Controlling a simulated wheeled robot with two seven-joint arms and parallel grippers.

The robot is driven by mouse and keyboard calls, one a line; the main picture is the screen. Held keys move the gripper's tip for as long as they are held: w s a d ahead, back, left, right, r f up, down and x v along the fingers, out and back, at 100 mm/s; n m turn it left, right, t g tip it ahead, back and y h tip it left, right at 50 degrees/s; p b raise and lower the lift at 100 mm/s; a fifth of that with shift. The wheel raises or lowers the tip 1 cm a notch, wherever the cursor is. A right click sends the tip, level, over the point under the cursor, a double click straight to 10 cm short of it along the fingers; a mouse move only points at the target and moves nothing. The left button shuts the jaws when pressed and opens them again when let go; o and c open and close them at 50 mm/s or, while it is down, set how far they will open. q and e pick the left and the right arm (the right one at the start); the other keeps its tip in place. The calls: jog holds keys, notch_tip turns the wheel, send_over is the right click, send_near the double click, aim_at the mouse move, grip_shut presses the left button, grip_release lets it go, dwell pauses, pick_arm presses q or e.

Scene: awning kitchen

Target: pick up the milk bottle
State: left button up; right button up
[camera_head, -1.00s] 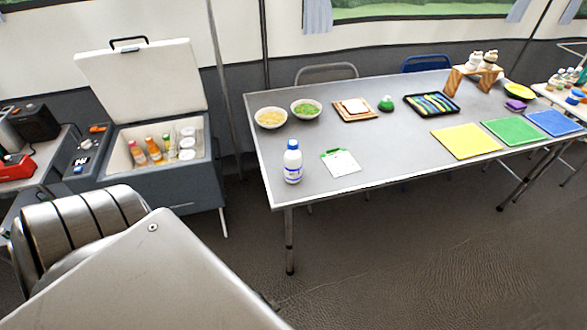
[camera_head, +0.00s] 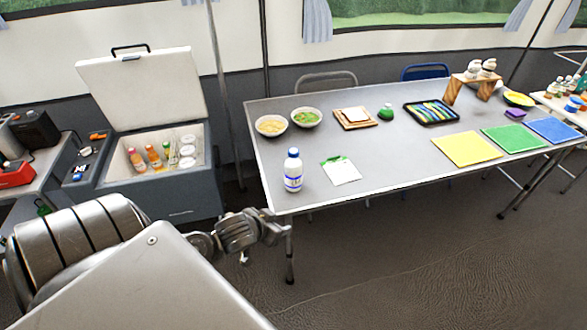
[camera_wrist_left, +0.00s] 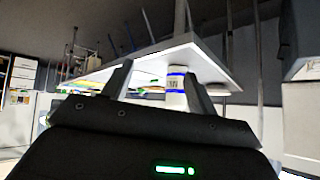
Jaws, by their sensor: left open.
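The milk bottle (camera_head: 293,172), white with a blue cap and blue label, stands upright on the near left corner of the grey table (camera_head: 390,178). My left gripper (camera_head: 282,228) is just off the table's near left corner, below and slightly left of the bottle, apart from it. In the left wrist view, the open fingers of the left gripper (camera_wrist_left: 158,82) point toward the table, and the bottle (camera_wrist_left: 176,82) shows between them, close to one finger, which hides part of it. My right gripper is in neither view.
Two bowls (camera_head: 271,125) and a wooden board (camera_head: 355,119) lie behind. An open cooler (camera_head: 180,203) with several bottles stands left of the table. The table edge lies near my gripper.

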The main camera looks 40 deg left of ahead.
aim_at(290, 156)
pick_arm(q)
jog(key=w+a+r+n+t, duration=0.1)
jog(key=w+a+r+t, duration=0.3)
jog(key=w+a+r, duration=0.6)
jog(key=shift+w+d+r+p+x, duration=0.1)
jog(key=shift+d+p+x, duration=0.15)
jog(key=shift+x, duration=1.5)
jog(key=shift+w+d+r+p+x, duration=0.1)
jog(key=shift+d+p+x, duration=0.15)
jog(key=shift+x, duration=1.5)
jog(key=shift+w+d+r+p+x, duration=0.15)
jog(key=shift+d+x, duration=0.15)
jog(key=shift+x, duration=1.45)
jog(key=shift+s, duration=0.15)
jog(key=shift+c, duration=0.2)
grip_shut()
jog(key=shift+r, duration=0.1)
